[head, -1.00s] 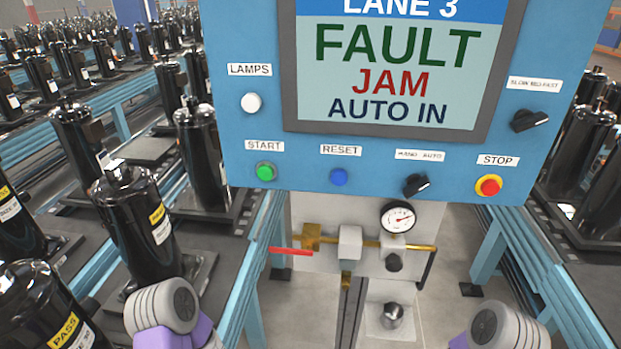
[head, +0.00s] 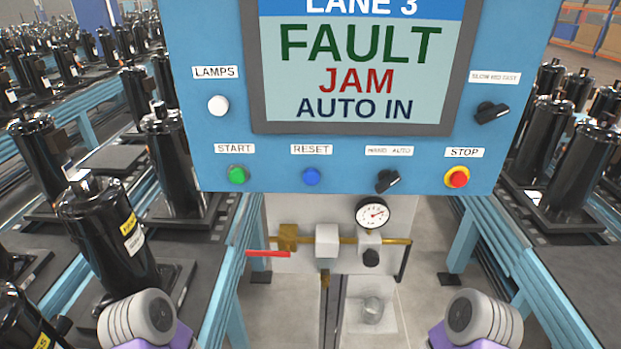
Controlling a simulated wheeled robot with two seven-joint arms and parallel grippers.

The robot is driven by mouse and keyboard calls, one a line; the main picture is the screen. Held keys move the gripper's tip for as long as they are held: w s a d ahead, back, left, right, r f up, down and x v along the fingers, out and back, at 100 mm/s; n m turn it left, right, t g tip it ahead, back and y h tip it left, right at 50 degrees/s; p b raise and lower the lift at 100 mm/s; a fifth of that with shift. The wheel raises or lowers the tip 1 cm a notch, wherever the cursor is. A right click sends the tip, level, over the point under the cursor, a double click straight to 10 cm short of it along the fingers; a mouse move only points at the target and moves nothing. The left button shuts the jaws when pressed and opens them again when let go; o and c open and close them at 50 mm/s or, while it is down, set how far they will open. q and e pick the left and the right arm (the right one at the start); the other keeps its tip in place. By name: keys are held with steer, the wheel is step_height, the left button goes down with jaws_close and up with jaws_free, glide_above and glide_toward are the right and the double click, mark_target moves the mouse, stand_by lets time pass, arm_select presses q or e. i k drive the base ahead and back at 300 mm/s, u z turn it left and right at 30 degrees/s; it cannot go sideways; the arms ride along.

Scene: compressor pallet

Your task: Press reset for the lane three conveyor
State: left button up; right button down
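The blue control panel (head: 345,168) fills the upper middle of the head view. Its screen (head: 360,70) reads LANE 3, FAULT, JAM, AUTO IN. The blue RESET button (head: 312,177) sits under its label in the lower row. The green START button (head: 237,175) is left of it; the black HAND/AUTO knob (head: 388,181) and red STOP button (head: 457,177) on a yellow ring are to its right. Only grey and purple parts of my two arms show at the bottom edge, well below the panel. Neither gripper's fingers are in view.
A white LAMPS button (head: 218,106) and a black speed knob (head: 491,112) are higher on the panel. Below hang a brass pipe with a red lever (head: 268,253) and a pressure gauge (head: 373,214). Conveyors with black compressors (head: 108,240) flank the panel on both sides.

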mark_target(312, 176)
steer(key=u, duration=0.6)
steer(key=k, duration=1.35)
steer(key=u, duration=0.35)
steer(key=i, duration=0.3)
steer(key=z, duration=1.15)
steer(key=i, duration=1.2)
steer(key=u, duration=0.2)
